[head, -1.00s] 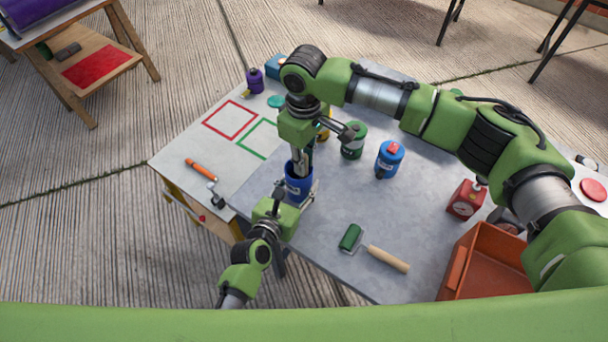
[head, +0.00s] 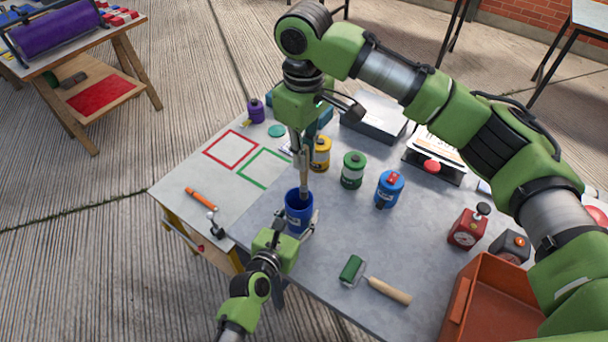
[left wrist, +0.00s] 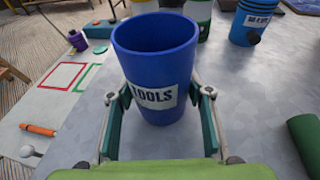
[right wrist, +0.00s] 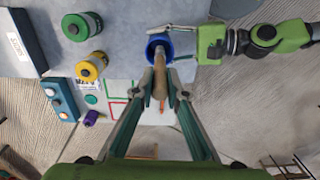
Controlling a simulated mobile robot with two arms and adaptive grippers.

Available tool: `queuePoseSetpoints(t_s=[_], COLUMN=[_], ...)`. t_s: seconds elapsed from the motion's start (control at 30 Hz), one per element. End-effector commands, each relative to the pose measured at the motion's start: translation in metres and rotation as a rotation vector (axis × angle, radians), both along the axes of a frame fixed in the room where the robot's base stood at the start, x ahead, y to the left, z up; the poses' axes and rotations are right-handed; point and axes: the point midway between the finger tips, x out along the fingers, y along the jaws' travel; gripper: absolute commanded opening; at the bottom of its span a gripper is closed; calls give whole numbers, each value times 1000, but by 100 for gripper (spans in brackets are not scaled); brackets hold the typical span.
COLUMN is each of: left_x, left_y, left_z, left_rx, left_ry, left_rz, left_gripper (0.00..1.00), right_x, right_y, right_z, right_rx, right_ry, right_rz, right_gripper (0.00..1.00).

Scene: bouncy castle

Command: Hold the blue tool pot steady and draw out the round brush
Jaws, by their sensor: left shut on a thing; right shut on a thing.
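The blue tool pot (head: 298,211) stands upright on the grey table, and its "TOOLS" label shows in the left wrist view (left wrist: 155,75). My left gripper (head: 297,232) is shut on the pot, one finger on each side. My right gripper (head: 302,150) is above the pot, shut on the wooden handle of the round brush (head: 304,182). The brush hangs upright over the pot's mouth, and it also shows between the fingers in the right wrist view (right wrist: 160,78). Its lower end is at the pot's rim in the head view; I cannot tell whether it is clear of it.
Yellow (head: 320,153), green (head: 353,170) and blue (head: 389,189) paint pots stand right of the tool pot. A green roller (head: 352,270) lies in front. An orange tray (head: 490,300) sits at the front right. Red and green outlined squares mark the left side.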

Motion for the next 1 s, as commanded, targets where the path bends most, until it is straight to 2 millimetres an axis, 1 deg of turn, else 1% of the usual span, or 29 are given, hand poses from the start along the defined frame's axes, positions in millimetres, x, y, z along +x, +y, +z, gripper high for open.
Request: queuePoseSetpoints(t_s=[0.03, 0.1, 0.23, 0.4, 0.63, 0.67, 0.7, 0.73, 1.0], left_x=[0, 0, 0, -1, -1, -1, -1, -1, 0], left_y=[0, 0, 0, 0, 0, 0, 0, 0, 0], left_z=[-1, -1, -1, -1, -1, -1, -1, -1, 0], left_rx=[0, 0, 1, 0, 1, 1, 0, 1, 0], left_ry=[1, 1, 2, 1, 2, 2, 2, 2, 1], left_rz=[-1, -1, -1, -1, -1, -1, -1, -1, 0], left_gripper=[17, 17, 17, 17, 17, 49, 59, 66, 66], right_x=[0, 0, 0, 0, 0, 0, 0, 0, 0], right_y=[1, 1, 0, 0, 0, 0, 0, 0, 0], right_z=[12, 25, 43, 52, 53, 53, 53, 53, 52], right_rx=[2, 2, 0, 1, 1, 1, 1, 1, 0], right_ry=[-3, -1, 0, 1, 1, 1, 1, 1, 1], right_rz=[1, 1, -1, 0, 0, 0, 0, 0, 0], right_gripper=[0, 0, 0, 0, 0, 0, 0, 0, 0])
